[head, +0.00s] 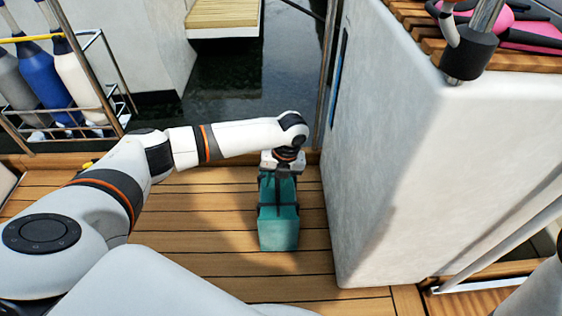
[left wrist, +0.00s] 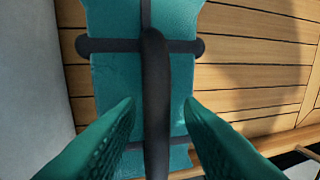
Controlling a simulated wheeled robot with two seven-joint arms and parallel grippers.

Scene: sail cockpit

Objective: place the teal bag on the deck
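The teal bag (head: 279,228) is upright at the middle of the plank deck (head: 200,215), close beside the white cabin wall. It looks to rest on the planks, but its underside is hidden. Black straps cross it, and a black handle (left wrist: 155,75) runs along its top in the left wrist view. My left gripper (head: 283,165) is directly above the bag, pointing down. In the left wrist view its fingers (left wrist: 159,103) are apart, one on each side of the handle, with visible gaps between. My right gripper is out of view.
The white cabin block (head: 390,150) rises just right of the bag. A metal rack (head: 108,118) with several fenders, one of them a blue fender (head: 48,82), stands at upper left. Dark water (head: 240,85) lies beyond the deck edge. Planks left of the bag are clear.

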